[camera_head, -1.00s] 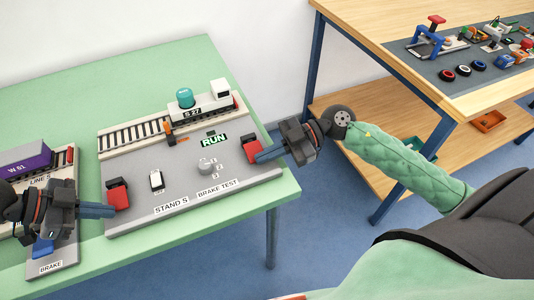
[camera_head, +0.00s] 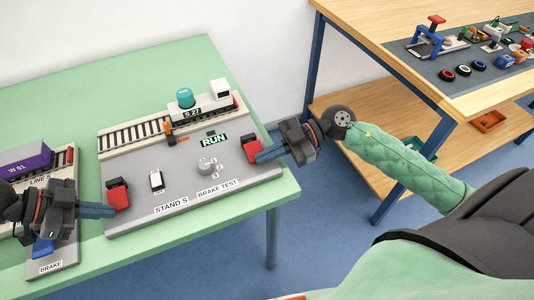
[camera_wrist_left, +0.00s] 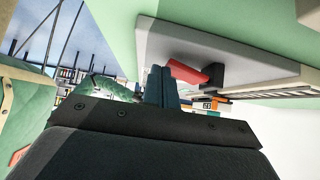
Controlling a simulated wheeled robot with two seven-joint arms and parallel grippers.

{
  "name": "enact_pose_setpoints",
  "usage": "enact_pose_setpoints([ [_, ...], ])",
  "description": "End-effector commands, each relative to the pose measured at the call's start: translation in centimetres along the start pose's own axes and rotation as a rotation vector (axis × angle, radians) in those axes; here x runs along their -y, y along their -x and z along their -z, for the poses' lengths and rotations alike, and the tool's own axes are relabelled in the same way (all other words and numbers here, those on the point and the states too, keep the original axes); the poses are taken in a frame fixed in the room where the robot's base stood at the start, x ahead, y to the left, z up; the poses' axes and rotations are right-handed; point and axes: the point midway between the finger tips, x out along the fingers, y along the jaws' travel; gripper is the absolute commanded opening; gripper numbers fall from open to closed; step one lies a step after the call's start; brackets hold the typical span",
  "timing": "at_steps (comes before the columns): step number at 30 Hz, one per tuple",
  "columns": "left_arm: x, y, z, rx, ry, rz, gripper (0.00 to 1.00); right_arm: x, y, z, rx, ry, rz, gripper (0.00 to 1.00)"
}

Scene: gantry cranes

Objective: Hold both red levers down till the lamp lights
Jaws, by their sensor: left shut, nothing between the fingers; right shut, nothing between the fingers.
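The grey stand board (camera_head: 130,223) lies on the green table and carries two red levers. The left red lever (camera_head: 117,191) is at the board's left edge; it also shows in the left wrist view (camera_wrist_left: 186,70). My left gripper (camera_head: 112,211) is shut and empty, its tips at that lever's near side. The right red lever (camera_head: 251,141) is at the right edge. My right gripper (camera_head: 258,158) is shut and empty, its tips at that lever. I cannot tell whether the tips press on the levers. A RUN panel (camera_head: 213,140) shows pale letters on dark green; whether it is lit is unclear.
A white locomotive (camera_head: 205,108) with a teal dome (camera_head: 184,97) stands on the track at the board's back. A white switch (camera_head: 156,180) and a grey knob (camera_head: 207,167) sit between the levers. A purple wagon (camera_head: 25,161) is at the left. A wooden bench (camera_head: 380,45) stands right.

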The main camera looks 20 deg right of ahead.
Motion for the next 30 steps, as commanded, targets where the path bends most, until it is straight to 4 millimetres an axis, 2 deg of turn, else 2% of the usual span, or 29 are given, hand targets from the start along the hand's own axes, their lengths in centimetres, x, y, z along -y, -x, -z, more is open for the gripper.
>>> enact_pose_setpoints([
  [8, 0.0, 0.0, 0.0, 0.0, 0.0, 0.0, 0.0, 0.0, 0.2, 0.8, 0.002, 0.002, 0.0, 0.0],
  [16, 0.0, 0.0, 0.0, 0.0, 0.0, 0.0, 0.0, 0.1, 1.2, 4.0, 0.004, 0.001, 0.001, 0.0],
  [30, 0.0, 0.0, 0.0, 0.0, 0.0, 0.0, 0.0, 0.1, 7.6, 3.7, 0.003, -0.004, 0.0, 0.0],
])
